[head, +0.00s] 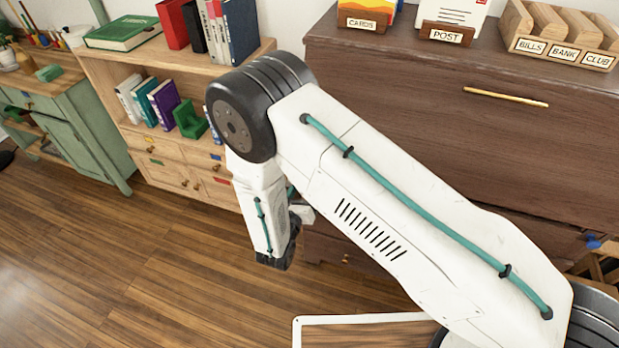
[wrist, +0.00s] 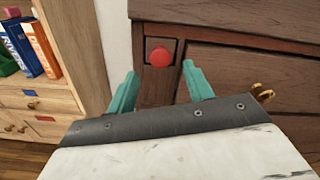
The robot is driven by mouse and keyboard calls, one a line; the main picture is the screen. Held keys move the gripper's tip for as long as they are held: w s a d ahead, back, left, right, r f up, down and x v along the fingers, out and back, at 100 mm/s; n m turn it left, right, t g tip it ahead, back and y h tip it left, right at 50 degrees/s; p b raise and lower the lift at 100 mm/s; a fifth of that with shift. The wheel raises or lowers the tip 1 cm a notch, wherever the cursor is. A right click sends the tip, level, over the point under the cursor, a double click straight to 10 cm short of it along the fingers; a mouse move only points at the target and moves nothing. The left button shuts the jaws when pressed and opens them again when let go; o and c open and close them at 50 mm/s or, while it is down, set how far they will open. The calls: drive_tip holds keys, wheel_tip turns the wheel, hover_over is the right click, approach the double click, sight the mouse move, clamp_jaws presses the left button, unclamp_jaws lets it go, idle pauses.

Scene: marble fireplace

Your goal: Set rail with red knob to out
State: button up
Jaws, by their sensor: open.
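The red knob (wrist: 160,57) sits on the small square end of a rail (wrist: 151,44) at the upper left corner of the dark wooden desk. The rail end looks about flush with the desk front. In the wrist view, my gripper (wrist: 159,70) is open, with one teal finger on each side of the knob in the picture. Nothing is between the fingers that I can see to be touched. In the head view my gripper (head: 280,252) hangs low in front of the desk's left side; my arm hides the red knob there.
The dark desk (head: 420,130) has a closed front with a brass bar handle (head: 505,97). A blue knob (head: 594,241) shows at its right side. A light wood bookcase (head: 160,150) stands close to the left. The wooden floor (head: 150,270) at the left is clear.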

drive_tip(key=shift+x, duration=2.3)
